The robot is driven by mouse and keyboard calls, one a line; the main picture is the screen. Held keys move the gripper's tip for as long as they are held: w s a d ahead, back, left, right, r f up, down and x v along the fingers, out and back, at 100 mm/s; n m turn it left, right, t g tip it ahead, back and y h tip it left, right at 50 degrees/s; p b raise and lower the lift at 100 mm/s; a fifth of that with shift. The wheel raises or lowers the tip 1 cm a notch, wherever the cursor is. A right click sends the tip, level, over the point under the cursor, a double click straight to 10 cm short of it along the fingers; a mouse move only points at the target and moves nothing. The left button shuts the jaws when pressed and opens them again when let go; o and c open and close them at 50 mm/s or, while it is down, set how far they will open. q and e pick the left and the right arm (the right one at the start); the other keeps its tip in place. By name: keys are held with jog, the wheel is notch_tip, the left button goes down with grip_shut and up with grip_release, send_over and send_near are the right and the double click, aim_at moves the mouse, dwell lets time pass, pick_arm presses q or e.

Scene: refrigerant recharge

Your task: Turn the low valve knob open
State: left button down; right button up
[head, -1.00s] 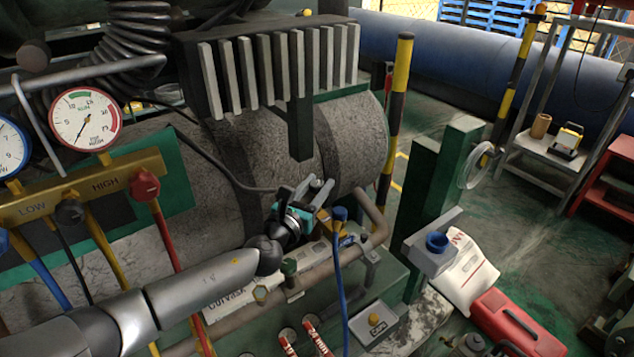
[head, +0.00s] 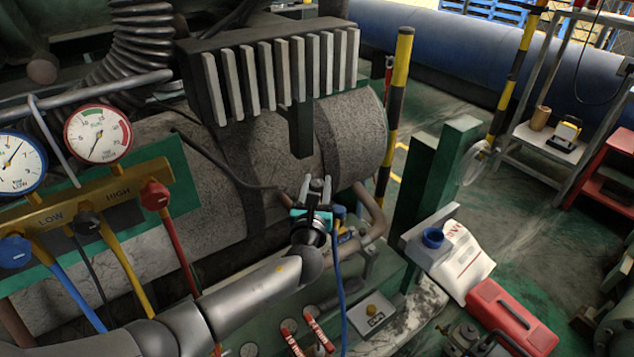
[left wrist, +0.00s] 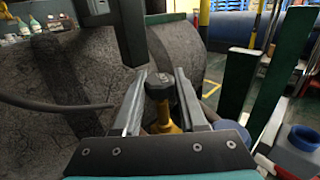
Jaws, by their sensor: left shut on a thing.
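The low valve knob, a blue knob (head: 14,250), is on the yellow manifold (head: 120,193) at the far left of the head view, beside the LOW label. My left gripper (head: 317,188) is well to its right, in front of the grey cylinder. In the left wrist view its two jaws (left wrist: 159,92) stand on either side of a dark-capped fitting (left wrist: 159,86) with a yellow body, and it is shut on that fitting. The jaws hide part of the contact. In the head view my gripper hides the fitting. My right gripper is out of view.
Low gauge (head: 18,162) and high gauge (head: 98,134) stand above the manifold; a red knob (head: 155,195) is at its right. A blue hose (head: 338,270) hangs beside my left gripper. A green post (head: 440,185), blue-capped jug (head: 433,238) and red case (head: 500,312) are at right.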

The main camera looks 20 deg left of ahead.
pick_arm(q)
jog(key=shift+c, duration=2.3)
grip_release()
